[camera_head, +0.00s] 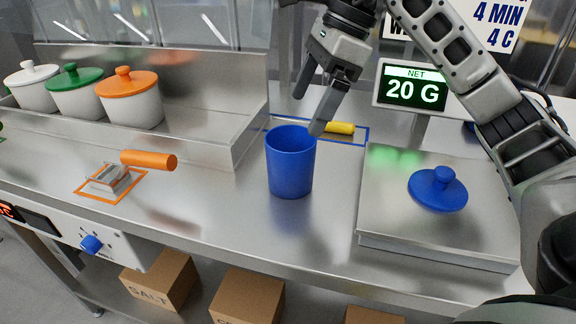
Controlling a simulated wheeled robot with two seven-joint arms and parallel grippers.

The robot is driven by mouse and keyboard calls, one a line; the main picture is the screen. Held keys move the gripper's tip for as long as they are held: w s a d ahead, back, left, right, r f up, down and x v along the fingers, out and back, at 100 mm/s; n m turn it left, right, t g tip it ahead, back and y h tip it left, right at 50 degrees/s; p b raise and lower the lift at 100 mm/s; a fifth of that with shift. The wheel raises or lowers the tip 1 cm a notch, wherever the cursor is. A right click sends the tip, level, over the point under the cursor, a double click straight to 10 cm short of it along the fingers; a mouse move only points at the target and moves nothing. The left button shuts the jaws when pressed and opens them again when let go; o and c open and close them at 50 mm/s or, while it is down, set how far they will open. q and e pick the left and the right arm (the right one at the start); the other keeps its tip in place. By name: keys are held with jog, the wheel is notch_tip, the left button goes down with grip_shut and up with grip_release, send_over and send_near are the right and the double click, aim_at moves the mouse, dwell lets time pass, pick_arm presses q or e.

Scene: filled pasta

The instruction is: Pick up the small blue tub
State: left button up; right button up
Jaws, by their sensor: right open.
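The small blue tub (290,168) stands upright and without a lid on the steel counter, near the middle of the view. A blue lid with a knob (438,190) lies on the scale's steel plate to the right. My right gripper (309,112) comes from the upper right and is open, its fingers pointing down. In the picture one fingertip overlaps the tub's right rim; I cannot tell whether it touches. The tub's inside bottom is hidden. My left gripper is not in view.
A scale display (412,90) reads 20 G behind the scale plate (395,235). Behind the tub lies a yellow-handled tool (340,128) in a blue outline. An orange-handled tool (148,160) lies left. Lidded white, green and orange tubs (130,100) stand on a back-left shelf.

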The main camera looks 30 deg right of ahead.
aim_at(286, 147)
jog(key=x, duration=0.9)
jog(key=shift+a+f, duration=0.15)
jog(key=shift+a, duration=0.1)
jog(key=shift+c, duration=0.4)
jog(key=c, duration=1)
jog(key=shift+c, duration=0.2)
